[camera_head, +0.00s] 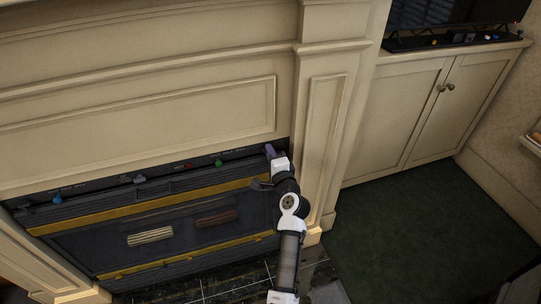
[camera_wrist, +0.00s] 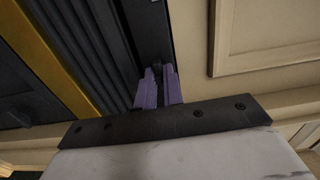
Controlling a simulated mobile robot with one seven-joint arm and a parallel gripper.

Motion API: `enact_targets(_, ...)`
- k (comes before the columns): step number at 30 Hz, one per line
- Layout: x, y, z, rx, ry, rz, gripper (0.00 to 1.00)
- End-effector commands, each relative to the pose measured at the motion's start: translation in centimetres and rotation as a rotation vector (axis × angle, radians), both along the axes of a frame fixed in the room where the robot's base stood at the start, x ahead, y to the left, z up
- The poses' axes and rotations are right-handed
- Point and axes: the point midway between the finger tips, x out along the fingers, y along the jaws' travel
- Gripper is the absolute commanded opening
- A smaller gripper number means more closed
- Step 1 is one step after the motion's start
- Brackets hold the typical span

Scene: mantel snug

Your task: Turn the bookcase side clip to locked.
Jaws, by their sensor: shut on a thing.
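My gripper (camera_head: 270,152) is at the right end of the dark control strip (camera_head: 160,174) that runs along the top of the fireplace front. In the wrist view its purple fingers (camera_wrist: 158,88) are shut on a small dark part (camera_wrist: 157,69) standing out from the dark strip. The fingers hide most of this part, so I cannot tell whether it is the side clip or how it is turned. No label on it can be read.
The strip also carries a blue knob (camera_head: 57,199), a red one (camera_head: 187,165) and a green one (camera_head: 218,162). A cream pilaster (camera_head: 325,125) stands close right of my gripper. A cream cabinet (camera_head: 410,115) is farther right, with open dark green carpet (camera_head: 420,230) before it.

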Motion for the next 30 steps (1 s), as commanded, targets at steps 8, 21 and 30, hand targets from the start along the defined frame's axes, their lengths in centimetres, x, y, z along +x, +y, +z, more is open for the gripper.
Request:
enact_targets(8,0.0,0.0,-0.1,-0.005,0.000,0.000,0.00)
enact_targets(21,-0.1,0.0,-0.1,-0.004,0.000,0.000,0.18)
enact_targets(30,-4.0,-1.3,-0.4,-0.005,0.002,-0.003,0.18)
